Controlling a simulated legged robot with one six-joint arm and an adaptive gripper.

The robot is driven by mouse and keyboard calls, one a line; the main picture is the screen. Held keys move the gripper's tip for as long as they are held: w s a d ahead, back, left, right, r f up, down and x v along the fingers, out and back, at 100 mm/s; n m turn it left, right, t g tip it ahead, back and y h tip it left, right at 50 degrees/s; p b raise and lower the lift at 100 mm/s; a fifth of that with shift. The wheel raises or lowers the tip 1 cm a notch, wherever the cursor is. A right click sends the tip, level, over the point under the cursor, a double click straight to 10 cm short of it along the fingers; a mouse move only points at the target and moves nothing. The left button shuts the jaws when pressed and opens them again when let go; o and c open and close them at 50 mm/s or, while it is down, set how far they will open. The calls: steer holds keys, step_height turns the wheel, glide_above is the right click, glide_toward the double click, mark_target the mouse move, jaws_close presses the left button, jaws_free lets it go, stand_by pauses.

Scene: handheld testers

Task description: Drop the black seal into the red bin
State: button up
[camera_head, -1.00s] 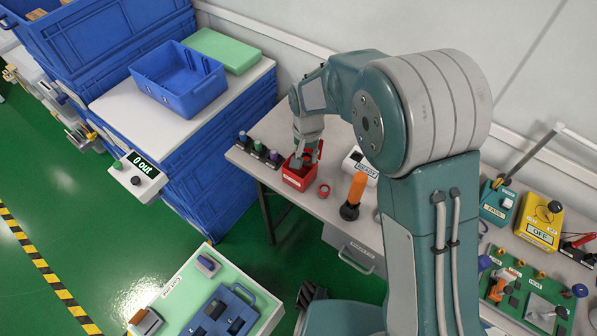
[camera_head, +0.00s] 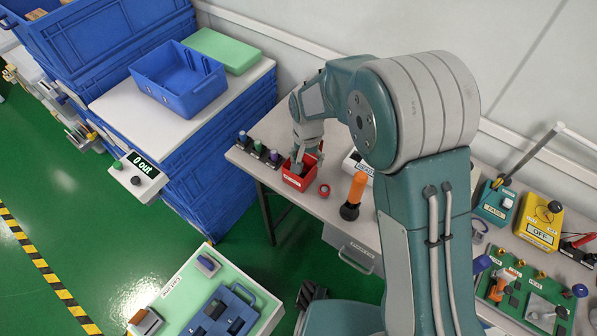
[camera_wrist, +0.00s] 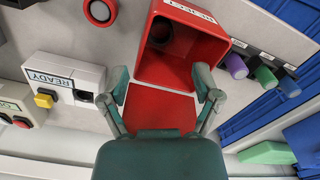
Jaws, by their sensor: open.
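The red bin (camera_head: 297,183) stands on the bench near its left end, and its open top shows in the wrist view (camera_wrist: 205,50) with a white label on its rim. A dark round piece (camera_wrist: 163,32), which looks like the black seal, is inside the bin against a wall. My gripper (camera_wrist: 162,82) is open, its two fingers apart with nothing between them. In the head view my gripper (camera_head: 307,162) points down over the bin. The seal cannot be made out in the head view.
A red ring (camera_head: 323,190) lies on the bench right of the bin. An orange-and-black tester (camera_head: 354,197) stands farther right. A white READY box (camera_wrist: 65,78) is near the bin. A rack with purple, green and blue pieces (camera_wrist: 265,76) sits on its other side.

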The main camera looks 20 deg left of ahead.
step_height(320, 180, up, 12)
stand_by(0.5)
stand_by(0.3)
steer(key=s+d+r+t, duration=0.1)
steer(key=s+d+r, duration=0.1)
steer(key=d+r, duration=0.5)
steer(key=s+d+r+t, duration=0.1)
steer(key=s+d+r, duration=0.3)
steer(key=d, duration=0.5)
steer(key=s+d+r+t, duration=0.2)
steer(key=s+d+t, duration=0.1)
steer(key=s+d, duration=1)
steer(key=shift+r+m+t, duration=0.3)
steer(key=shift+r+m, duration=0.05)
steer(key=shift+m, duration=0.05)
